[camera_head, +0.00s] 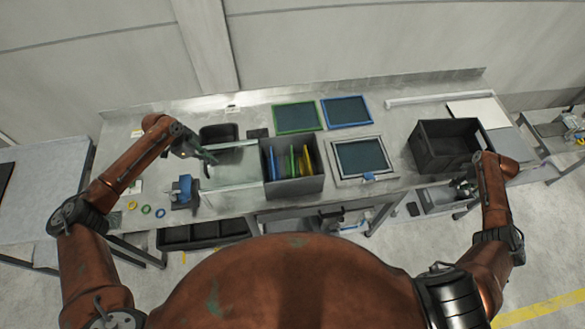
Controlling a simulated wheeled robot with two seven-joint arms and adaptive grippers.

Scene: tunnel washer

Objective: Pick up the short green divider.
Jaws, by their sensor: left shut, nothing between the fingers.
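A grey open bin (291,190) stands on the metal bench in the middle. It holds several thin upright dividers: a blue one (270,165) at left, a green one (293,160) near the middle and a yellow one (307,158) at right. They are small in view, so I cannot compare their lengths well. My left gripper (210,160) is shut and empty, left of the bin, apart from it and above the bench. My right gripper (466,189) is at the right by the bench's front edge, far from the dividers; its fingers are too small to read.
Green-framed (297,118) and blue-framed (347,111) panels lie behind the bin. A grey-framed panel (361,157) lies to its right. A black crate (445,155) stands farther right. A blue-topped device (183,191) and small rings (146,209) are at the left front.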

